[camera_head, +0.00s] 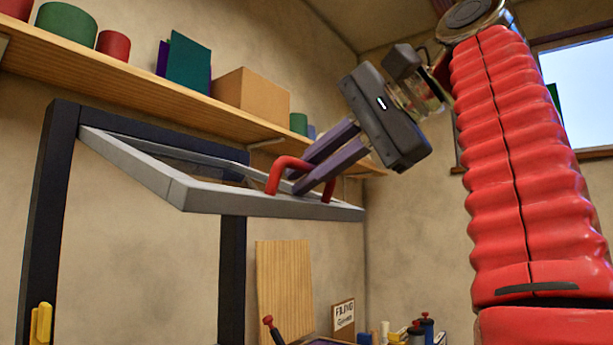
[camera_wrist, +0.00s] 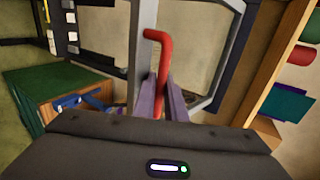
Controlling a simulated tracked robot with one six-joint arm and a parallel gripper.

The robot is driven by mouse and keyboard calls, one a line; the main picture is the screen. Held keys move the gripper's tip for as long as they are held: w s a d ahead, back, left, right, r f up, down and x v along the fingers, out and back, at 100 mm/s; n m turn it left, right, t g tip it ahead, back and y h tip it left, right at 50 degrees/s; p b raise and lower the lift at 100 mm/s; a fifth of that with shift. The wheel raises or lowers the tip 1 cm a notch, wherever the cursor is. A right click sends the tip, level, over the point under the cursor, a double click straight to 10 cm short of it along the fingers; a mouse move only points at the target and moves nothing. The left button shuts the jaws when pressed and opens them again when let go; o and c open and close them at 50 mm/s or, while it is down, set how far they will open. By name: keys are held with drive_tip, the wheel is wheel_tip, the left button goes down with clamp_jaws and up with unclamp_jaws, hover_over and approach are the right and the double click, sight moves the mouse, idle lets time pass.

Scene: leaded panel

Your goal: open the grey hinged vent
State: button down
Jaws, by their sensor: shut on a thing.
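The grey hinged vent (camera_head: 150,170) is a grey-framed panel in a dark upright frame (camera_head: 50,200). It stands tilted out from the dark frame, with its near edge swung toward my arm. A red handle (camera_head: 274,176) is fixed on its near edge. My gripper (camera_head: 312,187) has its two purple-grey fingers closed around the red handle. In the wrist view the handle (camera_wrist: 152,36) runs down between the fingers (camera_wrist: 162,95), and the grey vent frame (camera_wrist: 138,45) is beside it. The lower end of the handle is partly hidden by the fingers.
A wooden shelf (camera_head: 130,88) runs along the wall behind and above the vent, holding a cardboard box (camera_head: 250,96), books (camera_head: 188,63) and round containers. Several bottles and tools stand low at the bottom. A window (camera_head: 580,85) is at the right.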

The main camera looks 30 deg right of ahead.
drive_tip(key=shift+d, duration=0.1)
drive_tip(key=c, duration=1.8)
unclamp_jaws()
drive_tip(key=shift+s, duration=0.3)
